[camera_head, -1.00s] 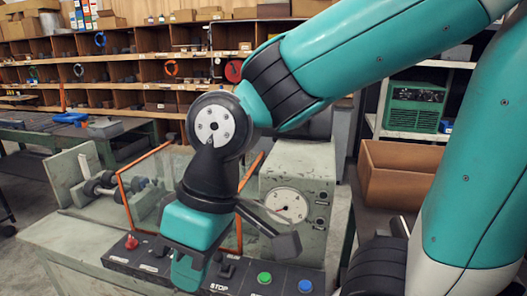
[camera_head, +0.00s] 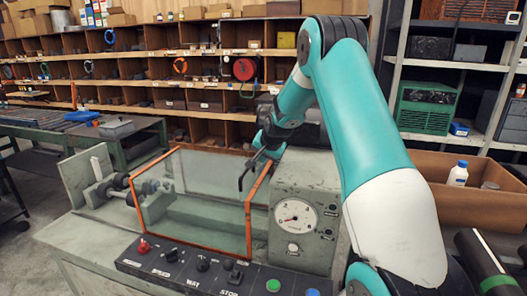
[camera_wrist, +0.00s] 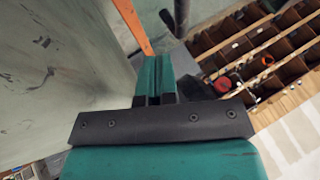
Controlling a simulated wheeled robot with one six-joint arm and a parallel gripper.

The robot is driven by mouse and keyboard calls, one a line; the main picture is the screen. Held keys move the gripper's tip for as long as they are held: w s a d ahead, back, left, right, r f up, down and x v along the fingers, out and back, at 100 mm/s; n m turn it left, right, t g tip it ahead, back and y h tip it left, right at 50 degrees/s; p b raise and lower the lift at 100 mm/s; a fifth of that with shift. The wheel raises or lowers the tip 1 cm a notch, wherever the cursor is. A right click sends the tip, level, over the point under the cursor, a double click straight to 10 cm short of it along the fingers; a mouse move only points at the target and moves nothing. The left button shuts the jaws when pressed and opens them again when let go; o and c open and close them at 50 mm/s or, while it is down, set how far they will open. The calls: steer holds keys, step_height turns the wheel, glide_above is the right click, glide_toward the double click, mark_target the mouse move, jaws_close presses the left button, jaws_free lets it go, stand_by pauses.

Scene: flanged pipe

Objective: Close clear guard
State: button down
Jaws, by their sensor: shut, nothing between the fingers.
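The clear guard (camera_head: 195,205) is a see-through panel with an orange frame on the grey-green machine. In the head view its panes span the top and front of the bed, and its lower edge sits near the control panel. A flanged pipe (camera_head: 118,186) lies at its left end. My gripper (camera_head: 258,163) is by the guard's upper right corner, small and partly hidden. In the wrist view my gripper (camera_wrist: 155,78) is shut and empty. An orange frame strip (camera_wrist: 132,24) and a dark rod (camera_wrist: 180,18) lie just beyond the fingertips; I cannot tell whether they touch.
The machine's gauge housing (camera_head: 300,205) stands right of the guard. The control panel (camera_head: 190,268) with knobs and buttons runs along the front. A cardboard box (camera_head: 425,190) is at the right. Shelving (camera_head: 150,70) fills the back, and a workbench (camera_head: 85,135) stands at the left.

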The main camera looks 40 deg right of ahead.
mark_target(256, 171)
steer(key=p+x, duration=0.1)
steer(key=x, duration=0.4)
steer(key=shift+w+f+p, duration=0.25)
steer(key=shift+f+p, duration=0.05)
steer(key=shift+p, duration=0.05)
